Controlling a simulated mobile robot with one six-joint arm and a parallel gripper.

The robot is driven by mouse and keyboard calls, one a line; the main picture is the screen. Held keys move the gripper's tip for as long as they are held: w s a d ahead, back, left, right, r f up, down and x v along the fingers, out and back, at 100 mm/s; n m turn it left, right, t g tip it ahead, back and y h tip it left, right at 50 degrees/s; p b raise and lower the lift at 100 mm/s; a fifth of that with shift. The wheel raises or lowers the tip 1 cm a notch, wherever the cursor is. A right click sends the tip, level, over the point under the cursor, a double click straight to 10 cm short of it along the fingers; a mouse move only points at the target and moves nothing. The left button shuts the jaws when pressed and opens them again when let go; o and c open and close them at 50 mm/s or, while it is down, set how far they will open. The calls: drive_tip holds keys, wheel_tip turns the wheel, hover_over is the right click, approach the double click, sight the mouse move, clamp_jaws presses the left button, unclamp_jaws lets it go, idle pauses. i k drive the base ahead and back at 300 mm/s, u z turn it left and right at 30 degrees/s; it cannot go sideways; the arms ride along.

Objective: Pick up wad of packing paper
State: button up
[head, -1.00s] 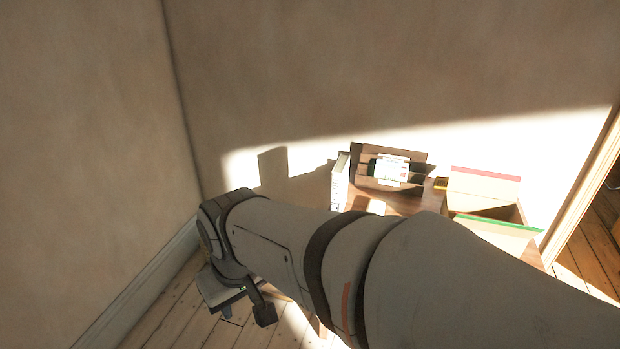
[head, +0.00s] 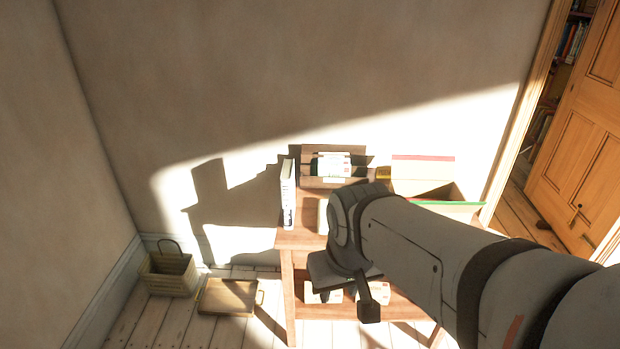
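I cannot make out a wad of packing paper in the head view; my arm hides part of the wooden table (head: 290,240) and its lower shelf. My gripper (head: 345,292) hangs at the end of my arm, in front of the table. The wrist covers most of it, and I cannot tell whether its fingers are apart or hold anything. An open cardboard box (head: 422,180) with red and green flap edges stands at the table's right. Its inside is mostly hidden.
A white upright book (head: 287,195) and a brown box with a label (head: 333,167) stand on the table. A basket (head: 168,275) and a wooden tray (head: 228,297) are on the floor at left. A wooden door (head: 580,140) is at right.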

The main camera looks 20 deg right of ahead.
sight(323, 227)
drive_tip(key=u, duration=0.05)
drive_tip(key=i, duration=1)
drive_tip(key=z, duration=0.05)
